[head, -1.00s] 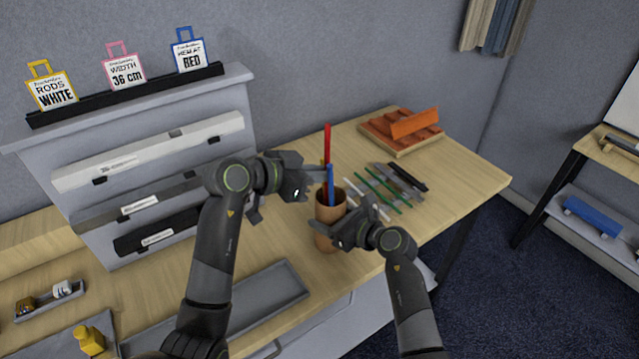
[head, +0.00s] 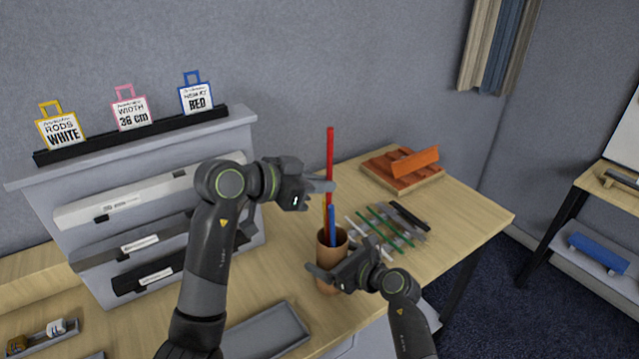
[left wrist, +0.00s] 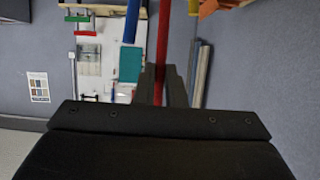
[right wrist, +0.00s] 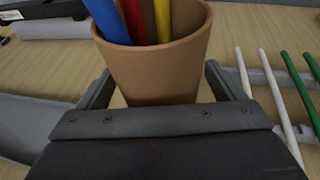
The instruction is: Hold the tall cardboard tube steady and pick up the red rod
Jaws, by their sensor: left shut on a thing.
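The brown cardboard tube (head: 328,262) stands upright on the table with red, blue and yellow rods in it. My left gripper (head: 328,186) is shut on the red rod (head: 330,150), whose top sticks up well above the fingers. The red rod also runs between the fingers in the left wrist view (left wrist: 162,50). Its lower part is still inside the tube in the right wrist view (right wrist: 133,18). My right gripper (head: 345,262) has a finger on each side of the tube (right wrist: 155,68); whether both press on it is unclear.
The blue rod (head: 332,222) leans in the tube beside the red one. Several white, green and dark rods lie on a grey rack (head: 398,228) to the right. An orange tray (head: 402,170) sits behind. A grey tray (head: 268,330) lies at front left.

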